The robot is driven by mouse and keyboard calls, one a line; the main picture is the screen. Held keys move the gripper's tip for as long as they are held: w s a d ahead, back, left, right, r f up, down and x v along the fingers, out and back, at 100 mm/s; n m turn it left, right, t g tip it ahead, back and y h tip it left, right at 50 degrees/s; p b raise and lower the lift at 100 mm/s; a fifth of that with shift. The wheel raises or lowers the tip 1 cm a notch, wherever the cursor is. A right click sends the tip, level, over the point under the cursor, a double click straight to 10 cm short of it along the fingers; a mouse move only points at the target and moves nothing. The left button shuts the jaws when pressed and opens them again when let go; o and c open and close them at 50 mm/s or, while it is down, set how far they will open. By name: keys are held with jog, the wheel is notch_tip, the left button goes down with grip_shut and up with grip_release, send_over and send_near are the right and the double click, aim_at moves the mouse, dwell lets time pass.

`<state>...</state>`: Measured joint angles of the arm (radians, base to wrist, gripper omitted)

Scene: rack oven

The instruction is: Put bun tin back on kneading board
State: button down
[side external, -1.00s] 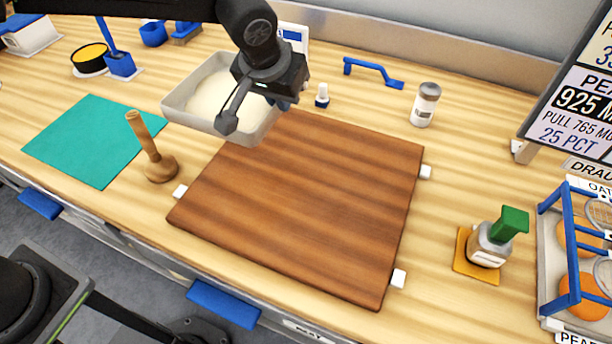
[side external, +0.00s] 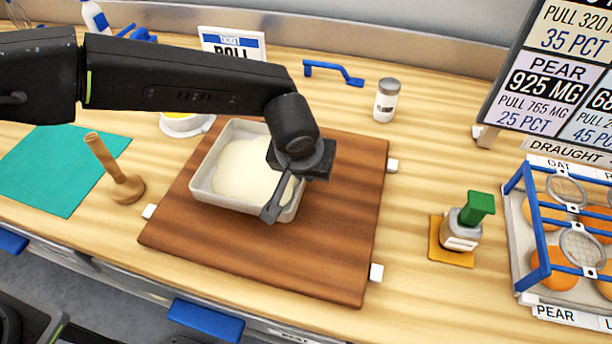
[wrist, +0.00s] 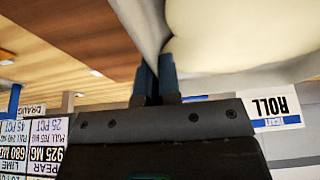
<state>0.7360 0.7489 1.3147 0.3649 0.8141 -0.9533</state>
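The bun tin (side external: 205,182) is a pale grey rectangular pan filled with cream dough. In the side external view it is over the back-left part of the brown kneading board (side external: 330,255), roughly level. I cannot tell whether its base touches the board. My gripper (side external: 296,168) is at the tin's right end, its body hiding that rim. In the wrist view my gripper (wrist: 157,80) has its blue fingertips shut on the tin's wall (wrist: 151,30), with dough (wrist: 220,35) to the right and the board (wrist: 85,35) to the left.
A wooden pestle (side external: 115,170) stands left of the board on the wood counter, near a teal mat (side external: 60,170). A ROLL sign (side external: 232,45), blue handle (side external: 333,71) and shaker (side external: 386,100) are behind. A green-topped bottle (side external: 466,225) and fruit rack (side external: 560,230) are right.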

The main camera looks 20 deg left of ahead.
jog(key=shift+f, duration=1.4)
jog(key=shift+f, duration=0.1)
jog(key=c, duration=1.3)
grip_release()
jog(key=shift+f, duration=0.1)
jog(key=shift+c, duration=0.2)
jog(key=v, duration=1.2)
jog(key=shift+r, duration=0.25)
